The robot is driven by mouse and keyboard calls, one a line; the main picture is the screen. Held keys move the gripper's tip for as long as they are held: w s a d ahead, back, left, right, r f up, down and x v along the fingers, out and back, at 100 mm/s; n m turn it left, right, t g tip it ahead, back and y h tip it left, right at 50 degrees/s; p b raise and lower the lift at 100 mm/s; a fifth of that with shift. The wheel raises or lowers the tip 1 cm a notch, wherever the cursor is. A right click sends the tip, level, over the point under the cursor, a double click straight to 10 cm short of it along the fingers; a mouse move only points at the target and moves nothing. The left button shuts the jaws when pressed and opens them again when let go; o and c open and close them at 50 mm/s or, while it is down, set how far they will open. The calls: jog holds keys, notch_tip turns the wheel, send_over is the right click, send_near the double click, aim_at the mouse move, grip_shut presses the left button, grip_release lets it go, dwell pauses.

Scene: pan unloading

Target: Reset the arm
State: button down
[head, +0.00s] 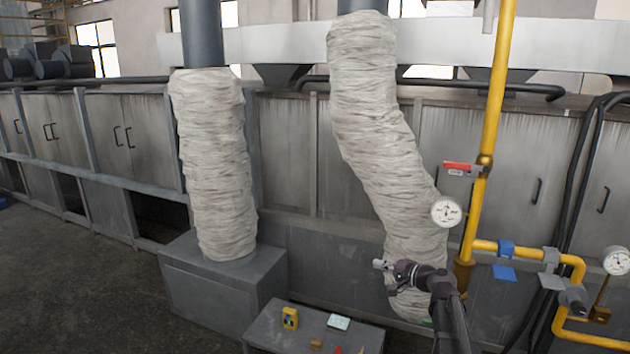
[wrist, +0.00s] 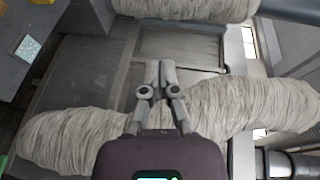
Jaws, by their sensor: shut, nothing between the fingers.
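My gripper (head: 384,264) is raised at the end of my arm, in front of the lower part of the right wrapped duct (head: 372,125) in the head view. Its fingers point left there. In the wrist view my gripper (wrist: 159,68) has its two fingers together, with nothing between them. A wrapped duct (wrist: 255,110) lies across the picture behind the gripper. Whether the arm touches the duct cannot be told.
A low grey table (head: 280,334) holds a yellow device (head: 290,318), a pale patterned card (head: 338,322) and a small brown block (head: 316,344). A yellow pipe (head: 493,110) with gauges stands at right. The left duct (head: 215,160) meets a grey box (head: 215,295). Open floor lies at left.

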jog(key=s+a+f+n+g+h, duration=0.3)
jog(key=s+f+g+h, duration=0.1)
jog(key=s+f, duration=0.4)
jog(key=s+a+f+n+g+h, duration=0.3)
jog(key=s+f+g, duration=0.25)
jog(key=s, duration=0.55)
jog(key=s+d+f+n+g+h, duration=0.1)
jog(key=s+d+f+h, duration=0.1)
jog(key=s+d+h, duration=0.2)
jog(key=s+h, duration=0.1)
jog(key=s, duration=0.2)
jog(key=shift+s+n, duration=0.25)
jog(key=shift+n, duration=0.05)
jog(key=shift+w+f, duration=0.1)
jog(key=shift+w, duration=0.05)
